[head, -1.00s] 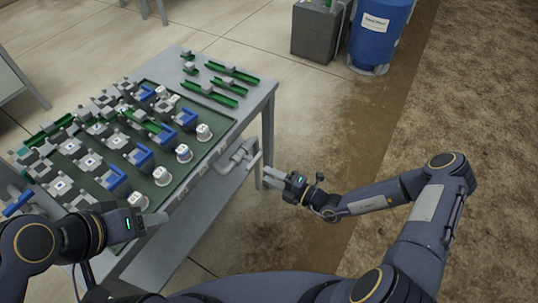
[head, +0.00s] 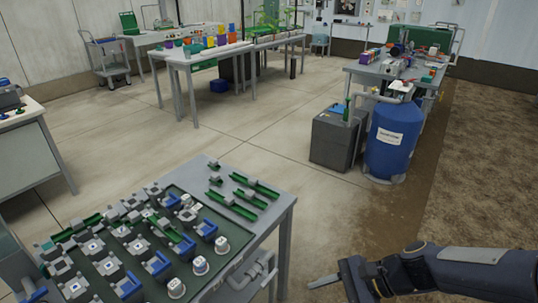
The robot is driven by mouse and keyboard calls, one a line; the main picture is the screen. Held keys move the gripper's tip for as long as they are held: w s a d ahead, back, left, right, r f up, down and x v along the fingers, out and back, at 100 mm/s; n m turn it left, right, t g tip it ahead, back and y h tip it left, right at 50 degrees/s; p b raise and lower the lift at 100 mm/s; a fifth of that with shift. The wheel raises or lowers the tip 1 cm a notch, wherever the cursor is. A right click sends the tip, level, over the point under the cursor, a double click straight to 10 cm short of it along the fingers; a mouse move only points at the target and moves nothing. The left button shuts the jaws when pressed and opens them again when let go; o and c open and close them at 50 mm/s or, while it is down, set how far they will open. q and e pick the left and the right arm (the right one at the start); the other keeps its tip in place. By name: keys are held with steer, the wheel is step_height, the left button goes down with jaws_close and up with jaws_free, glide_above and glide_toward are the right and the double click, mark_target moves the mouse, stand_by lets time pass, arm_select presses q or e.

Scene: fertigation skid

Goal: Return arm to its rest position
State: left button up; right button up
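My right arm (head: 455,271) comes in from the lower right, partly cut off by the bottom edge. Its dark gripper (head: 325,281) points left, in front of the floor and to the right of the skid table. One light finger shows clearly, the other cannot be made out, and nothing is seen held. My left gripper is not in view. The skid table (head: 287,207) stands at the lower left with a dark green panel (head: 215,268) carrying grey, blue and white valve parts.
Green-and-grey strips (head: 255,186) lie on the table's far corner. A grey pipe (head: 262,268) sticks out from its right side. A blue drum (head: 390,140) and a grey tank (head: 335,138) stand beyond. Benches stand further back. The floor between is clear.

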steer(key=s+d+r+n+t+h+p, duration=0.2)
steer(key=s+d+r+n+t+h, duration=0.2)
steer(key=s+d+r+n+h, duration=0.3)
steer(key=s+d+r+n, duration=0.2)
steer(key=s+n, duration=0.2)
steer(key=n, duration=0.1)
steer(key=shift+n+t+p, duration=0.35)
steer(key=shift+n+t, duration=0.05)
steer(key=shift+d, duration=0.1)
stand_by(0.8)
